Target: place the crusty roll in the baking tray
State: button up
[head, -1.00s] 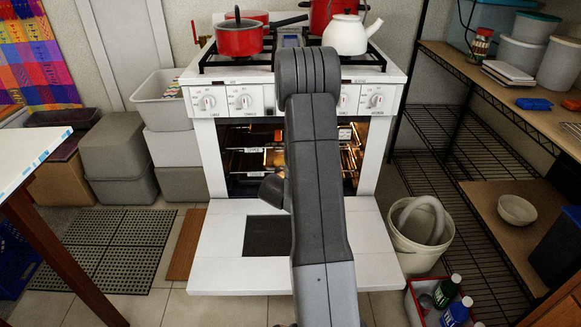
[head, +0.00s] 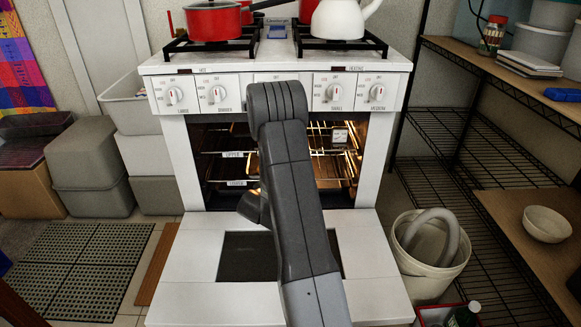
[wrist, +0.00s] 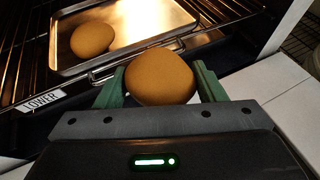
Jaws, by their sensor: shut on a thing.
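In the wrist view my gripper (wrist: 160,72) is shut on a round brown roll, the crusty roll (wrist: 160,82), held between its two green fingers. The baking tray (wrist: 58,52) is a shallow metal tray in the lit oven, ahead of the held roll and to its upper left. Another round brown roll (wrist: 92,39) lies in the tray's left part. The held roll is just outside the tray's near edge in the picture. In the head view my arm hides the gripper and the held roll.
The white oven (head: 180,160) stands open, with its door (head: 185,265) folded down. Wire racks carry labels, LOWER (wrist: 41,99) beside the tray. A bucket (head: 430,255) stands right of the door. The tray's middle and right are clear.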

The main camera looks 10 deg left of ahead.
jog(key=w, duration=0.3)
jog(key=w+d+b, duration=0.1)
jog(key=w, duration=0.7)
jog(key=shift+w+d+b, duration=0.1)
jog(key=shift+d+b, duration=0.05)
jog(key=shift+b, duration=0.2)
jog(key=shift+b+x, duration=0.7)
jog(key=shift+x, duration=1.15)
jog(key=shift+f, duration=0.25)
jog(key=o, duration=1)
jog(key=shift+r, duration=0.15)
jog(key=shift+r, duration=0.2)
jog(key=p+v, duration=0.2)
jog(key=v, duration=1)
jog(key=shift+f+p, duration=0.15)
jog(key=shift+p, duration=0.25)
